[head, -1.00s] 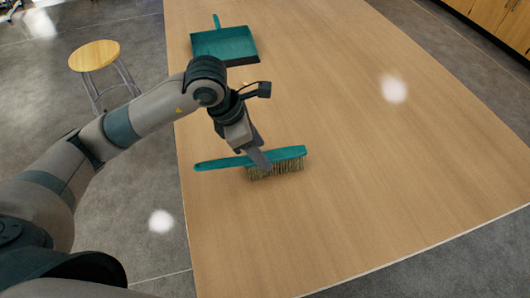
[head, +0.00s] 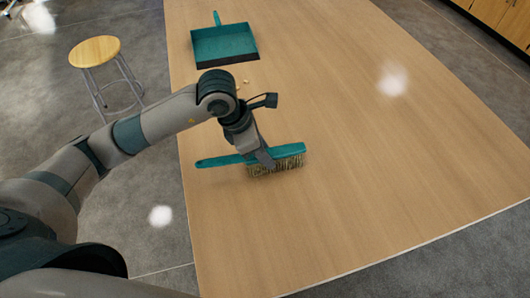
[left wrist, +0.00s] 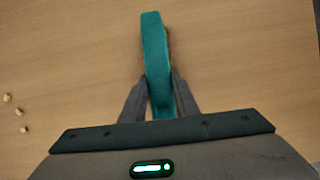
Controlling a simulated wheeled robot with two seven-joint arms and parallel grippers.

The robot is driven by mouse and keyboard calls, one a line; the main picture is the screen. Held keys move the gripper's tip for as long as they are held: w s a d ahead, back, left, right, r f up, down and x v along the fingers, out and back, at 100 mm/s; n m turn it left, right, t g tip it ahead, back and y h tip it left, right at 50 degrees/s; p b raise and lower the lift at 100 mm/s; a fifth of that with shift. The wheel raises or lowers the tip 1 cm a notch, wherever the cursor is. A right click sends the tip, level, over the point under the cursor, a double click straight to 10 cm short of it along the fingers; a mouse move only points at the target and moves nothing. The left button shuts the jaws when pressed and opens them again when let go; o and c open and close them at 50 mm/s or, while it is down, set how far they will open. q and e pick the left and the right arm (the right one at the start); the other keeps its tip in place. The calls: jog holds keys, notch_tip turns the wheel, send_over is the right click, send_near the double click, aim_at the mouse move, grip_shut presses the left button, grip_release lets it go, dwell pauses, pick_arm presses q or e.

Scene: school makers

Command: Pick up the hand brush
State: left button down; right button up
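The hand brush (head: 222,160) has a teal handle and back with pale bristles (head: 285,163). It lies across the table with its bristles down and its handle to the left in the head view. My left gripper (head: 266,162) is down at the brush's middle, near where handle and bristle head meet. In the left wrist view the teal brush (left wrist: 155,50) runs between the two fingers (left wrist: 160,85), which sit close against both its sides with no clear gap. The brush appears to rest on the table. My right gripper is not in view.
A teal dustpan (head: 224,43) lies farther back on the wooden table (head: 370,180). Small pale bits (left wrist: 12,105) lie near the brush and dustpan. A round stool (head: 94,51) stands on the floor to the left. The table's right side is clear.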

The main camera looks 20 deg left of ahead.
pick_arm(q)
jog(key=shift+r, duration=0.2)
jog(key=shift+w+r+b, duration=0.1)
jog(key=shift+r+b, duration=0.4)
jog(key=shift+r, duration=0.05)
notch_tip(320, 180, up, 2)
jog(key=shift+r+b, duration=0.1)
jog(key=shift+b, duration=0.5)
jog(key=s+d+r+b, duration=0.3)
jog(key=s+d+r, duration=0.4)
jog(key=d, duration=0.2)
jog(key=shift+s+r, duration=0.15)
jog(key=shift+s, duration=0.05)
